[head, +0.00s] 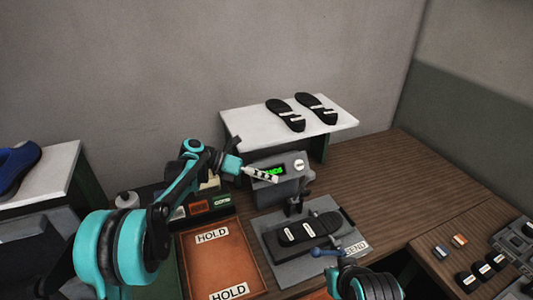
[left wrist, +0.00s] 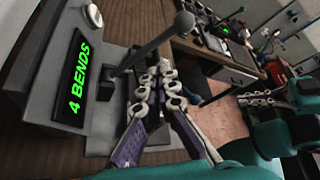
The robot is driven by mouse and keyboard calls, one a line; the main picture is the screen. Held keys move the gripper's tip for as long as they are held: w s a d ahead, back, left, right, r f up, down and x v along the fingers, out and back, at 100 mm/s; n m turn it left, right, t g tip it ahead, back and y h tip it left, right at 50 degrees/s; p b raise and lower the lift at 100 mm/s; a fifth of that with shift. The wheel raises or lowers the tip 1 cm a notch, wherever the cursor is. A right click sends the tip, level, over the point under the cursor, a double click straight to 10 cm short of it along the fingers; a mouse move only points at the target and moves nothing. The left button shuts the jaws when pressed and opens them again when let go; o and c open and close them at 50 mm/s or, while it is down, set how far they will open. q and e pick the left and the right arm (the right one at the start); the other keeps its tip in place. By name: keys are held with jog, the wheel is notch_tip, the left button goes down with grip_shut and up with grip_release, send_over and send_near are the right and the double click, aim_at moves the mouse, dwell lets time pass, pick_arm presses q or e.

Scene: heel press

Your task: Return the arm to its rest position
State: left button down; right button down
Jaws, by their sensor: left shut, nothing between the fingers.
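My left gripper (head: 262,175) is shut and empty in the head view, in front of the grey press head (head: 293,168). In the left wrist view its two fingers (left wrist: 157,75) meet at the tips, beside a grey rod with a ball end (left wrist: 185,20). The press's green display (left wrist: 80,78) reads "4 BENDS"; my gripper partly covers it in the head view. A dark sole (head: 308,230) lies on the press plate. My right arm (head: 362,282) shows at the bottom of the head view; its fingers (left wrist: 262,98) appear small at the right of the left wrist view.
Two black soles (head: 286,114) lie on a white shelf (head: 240,125) behind the press. An orange-brown tray (head: 215,262) marked HOLD is left of the press. A blue shoe (head: 15,165) is at far left. Several small dark parts (head: 482,270) lie at right. The wooden bench (head: 400,180) is clear right of the shelf.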

pick_arm(q)
jog(key=s+a+f+m+t+y+b, duration=0.1)
jog(key=s+a+f+m+t+y, duration=0.1)
jog(key=s+a+m, duration=0.5)
jog(key=s+a+f+m+t+y+b, duration=0.1)
jog(key=s+a+f+m+t+y, duration=0.2)
jog(key=s+a+m+y, duration=0.3)
jog(key=s+a+f+m+t+y+b, duration=0.1)
jog(key=s+a+f+m+y, duration=0.4)
jog(key=s+m, duration=0.8)
jog(key=s+a+t, duration=0.1)
jog(key=s+a, duration=0.1)
jog(key=a, duration=0.1)
jog(key=shift+s+a+t+b, duration=0.25)
jog(key=shift+t+b, duration=0.05)
jog(key=shift+b, duration=0.1)
